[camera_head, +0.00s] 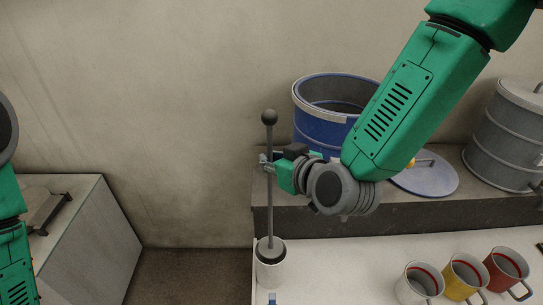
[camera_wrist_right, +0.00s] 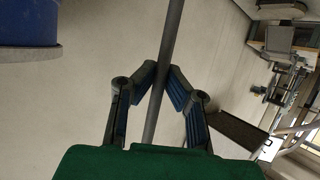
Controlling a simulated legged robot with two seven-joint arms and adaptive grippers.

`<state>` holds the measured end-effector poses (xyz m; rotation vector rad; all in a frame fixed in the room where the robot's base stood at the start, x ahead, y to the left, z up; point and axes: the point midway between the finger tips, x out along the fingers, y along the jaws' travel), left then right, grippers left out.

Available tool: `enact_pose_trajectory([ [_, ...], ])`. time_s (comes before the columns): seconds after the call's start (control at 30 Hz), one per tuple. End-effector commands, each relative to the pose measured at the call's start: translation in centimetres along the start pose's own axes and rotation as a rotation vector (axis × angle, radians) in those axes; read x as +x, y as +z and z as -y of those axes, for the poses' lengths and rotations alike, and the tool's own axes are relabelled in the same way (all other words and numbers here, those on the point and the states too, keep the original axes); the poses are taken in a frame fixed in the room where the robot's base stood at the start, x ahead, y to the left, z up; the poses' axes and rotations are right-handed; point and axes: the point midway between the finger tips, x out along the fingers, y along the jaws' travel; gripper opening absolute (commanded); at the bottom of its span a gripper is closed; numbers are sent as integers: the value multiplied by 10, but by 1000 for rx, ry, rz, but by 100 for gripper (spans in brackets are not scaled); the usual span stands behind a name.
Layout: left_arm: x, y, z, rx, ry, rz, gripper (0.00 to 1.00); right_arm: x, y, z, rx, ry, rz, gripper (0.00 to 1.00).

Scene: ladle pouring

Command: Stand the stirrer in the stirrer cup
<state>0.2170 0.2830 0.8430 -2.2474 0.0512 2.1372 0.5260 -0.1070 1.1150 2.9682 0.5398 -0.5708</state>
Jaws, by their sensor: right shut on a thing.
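The stirrer (camera_head: 270,205) is a thin grey rod with a dark ball at its top, standing about upright in the head view. Its lower end goes down into the mouth of the white stirrer cup (camera_head: 271,272) at the table's left front; how deep it sits is hidden. My right gripper (camera_head: 266,161) is shut on the rod's upper part, below the ball. In the right wrist view the stirrer (camera_wrist_right: 165,75) runs between the two fingers (camera_wrist_right: 160,88). My left arm shows at the left edge, but its gripper is out of view.
A blue pot (camera_head: 318,128) stands on a raised shelf behind my right arm, with a blue lid (camera_head: 430,180) beside it and a grey lidded drum (camera_head: 500,135) further right. Several mugs (camera_head: 465,278) stand front right. A gap lies left of the table.

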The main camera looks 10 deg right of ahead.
Motion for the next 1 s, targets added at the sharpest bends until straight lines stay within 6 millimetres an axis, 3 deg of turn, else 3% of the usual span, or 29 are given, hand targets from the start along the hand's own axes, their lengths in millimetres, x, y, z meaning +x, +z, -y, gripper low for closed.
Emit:
enact_pose_trajectory([
  [1.0, 64, 3, 0, 0, 0, 0, 40, 31, 78, 0, -1, 0, -2, 0],
])
